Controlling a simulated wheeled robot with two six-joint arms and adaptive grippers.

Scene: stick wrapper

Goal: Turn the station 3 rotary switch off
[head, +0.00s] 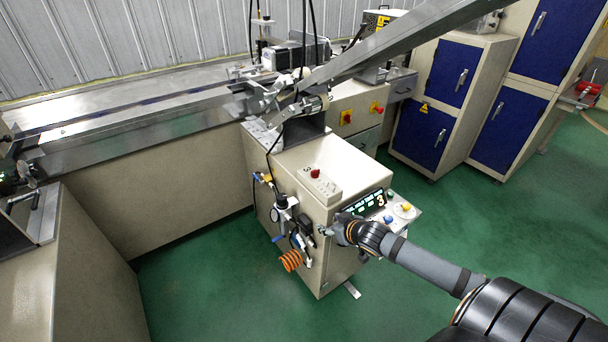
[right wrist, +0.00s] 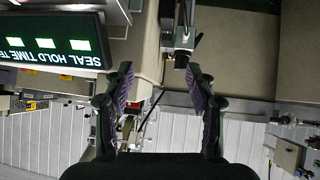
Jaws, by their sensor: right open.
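The station cabinet (head: 335,263) stands at the centre of the head view, with a lit display (head: 363,204) and a large 3 beside it. I cannot single out its rotary switch for certain. My right gripper (head: 325,231) is at the cabinet's front, below and left of the display, near the air fittings. In the right wrist view, my right gripper (right wrist: 162,88) is open, with nothing between its fingertips. A grey metal fitting with a dark lever (right wrist: 184,38) lies just beyond them. The head view does not show whether the fingers touch anything. My left gripper is out of view.
A sloping control panel (head: 416,221) with coloured buttons sits right of the display. A red button box (head: 319,187) lies on the cabinet top. An orange coiled hose (head: 291,261) hangs at the front. Two red-and-yellow switches (head: 346,117) are farther back. Green floor is clear in front.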

